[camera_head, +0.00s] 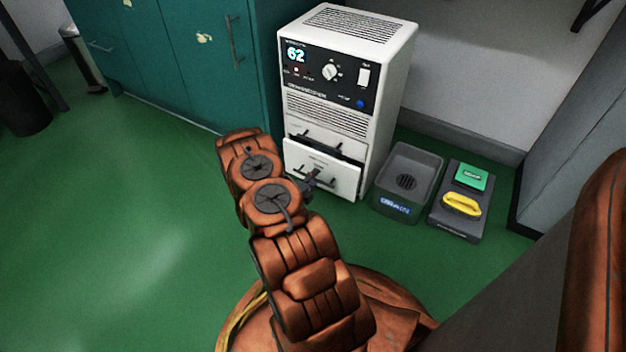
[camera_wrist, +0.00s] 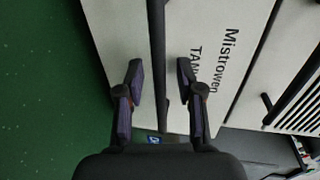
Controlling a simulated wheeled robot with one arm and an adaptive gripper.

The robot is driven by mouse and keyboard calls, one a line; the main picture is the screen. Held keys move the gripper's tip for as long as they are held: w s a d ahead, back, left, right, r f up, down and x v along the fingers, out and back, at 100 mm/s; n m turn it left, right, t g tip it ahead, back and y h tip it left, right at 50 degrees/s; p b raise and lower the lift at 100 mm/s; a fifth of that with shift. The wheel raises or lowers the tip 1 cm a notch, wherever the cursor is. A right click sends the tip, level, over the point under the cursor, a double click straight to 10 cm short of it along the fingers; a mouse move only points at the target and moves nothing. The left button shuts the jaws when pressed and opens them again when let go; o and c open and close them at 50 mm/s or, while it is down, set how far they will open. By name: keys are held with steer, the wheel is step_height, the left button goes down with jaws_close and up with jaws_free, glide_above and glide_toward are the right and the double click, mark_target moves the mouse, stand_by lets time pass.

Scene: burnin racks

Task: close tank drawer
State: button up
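The tank drawer (camera_head: 335,178) is the lowest white front of the white dehumidifier-like cabinet (camera_head: 385,100). It stands out from the body, with a dark gap above its top edge. In the wrist view the drawer front (camera_wrist: 112,25) carries lettering that reads "Mistrowen" and part of "TANK". Its dark bar handle (camera_wrist: 157,50) runs between the fingers of my gripper (camera_wrist: 160,82). The fingers are apart, one on each side of the bar, with space visible on both sides. In the head view my gripper (camera_head: 312,182) is at the drawer front, small and partly hidden by my arm.
A grey bin (camera_head: 408,165) stands right of the cabinet. Beside it is a dark tray (camera_head: 455,222) with a green block (camera_head: 472,176) and a yellow item (camera_head: 462,204). Teal cupboards (camera_head: 180,50) stand to the left.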

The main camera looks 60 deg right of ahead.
steer(key=shift+c, duration=0.2)
jaws_close()
stand_by(0.4)
